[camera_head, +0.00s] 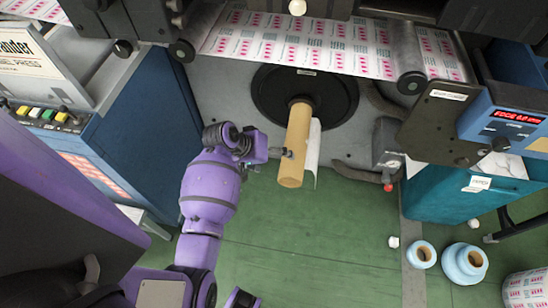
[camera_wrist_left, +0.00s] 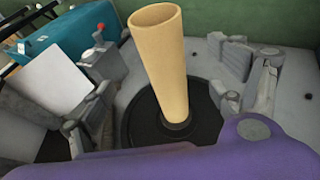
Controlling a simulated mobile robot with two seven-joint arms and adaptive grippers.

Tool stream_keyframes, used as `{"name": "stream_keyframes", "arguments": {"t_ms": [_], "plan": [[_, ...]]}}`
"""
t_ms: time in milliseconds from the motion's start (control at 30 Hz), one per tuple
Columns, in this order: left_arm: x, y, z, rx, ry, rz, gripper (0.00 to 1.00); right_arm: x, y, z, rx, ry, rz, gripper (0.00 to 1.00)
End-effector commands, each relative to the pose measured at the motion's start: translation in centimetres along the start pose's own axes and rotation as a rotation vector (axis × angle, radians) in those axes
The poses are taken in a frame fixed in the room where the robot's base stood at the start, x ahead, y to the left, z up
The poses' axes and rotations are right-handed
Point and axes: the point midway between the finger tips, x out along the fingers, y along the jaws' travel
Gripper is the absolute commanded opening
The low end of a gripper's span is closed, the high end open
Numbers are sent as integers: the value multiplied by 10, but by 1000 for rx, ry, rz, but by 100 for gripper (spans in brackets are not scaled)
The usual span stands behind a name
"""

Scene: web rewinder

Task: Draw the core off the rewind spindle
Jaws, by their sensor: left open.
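The core (camera_head: 295,145) is a plain tan cardboard tube sitting on the rewind spindle, which it hides. Its base meets a black round flange (camera_head: 335,104) on the grey machine face. In the left wrist view, the core (camera_wrist_left: 163,62) stands out from the dark disc, with its open end towards the top. My left gripper (camera_head: 284,153) is at the core's side near its outer half. Its fingers are open, one on each side of the tube in the left wrist view. Whether either touches it I cannot tell. My right gripper is not in view.
A white sheet (camera_head: 313,150) hangs close along the core's right side. A printed web (camera_head: 300,45) crosses above. A grey bracket with a red knob (camera_head: 388,187) stands at right. Blue-white rolls (camera_head: 464,262) sit on the green floor, which is open below the core.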

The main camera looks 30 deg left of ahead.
Motion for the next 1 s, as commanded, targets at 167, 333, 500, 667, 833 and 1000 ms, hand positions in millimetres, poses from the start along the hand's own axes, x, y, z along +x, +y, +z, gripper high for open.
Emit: {"name": "stream_keyframes", "arguments": {"t_ms": [167, 333, 500, 667, 833, 1000], "plan": [[19, -4, 4, -1, -4, -2, 86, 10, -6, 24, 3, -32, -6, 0], [40, -4, 4, -2, -3, -2, 86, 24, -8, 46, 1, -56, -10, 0], [59, -5, 4, -2, -1, -3, 86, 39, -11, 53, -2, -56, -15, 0], [76, -4, 3, -2, -2, -4, 86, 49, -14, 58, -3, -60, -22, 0], [94, -2, 1, 1, 0, -2, 86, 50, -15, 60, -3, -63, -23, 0], [112, -2, 0, 1, 1, -3, 86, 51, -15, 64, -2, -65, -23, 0]]}}
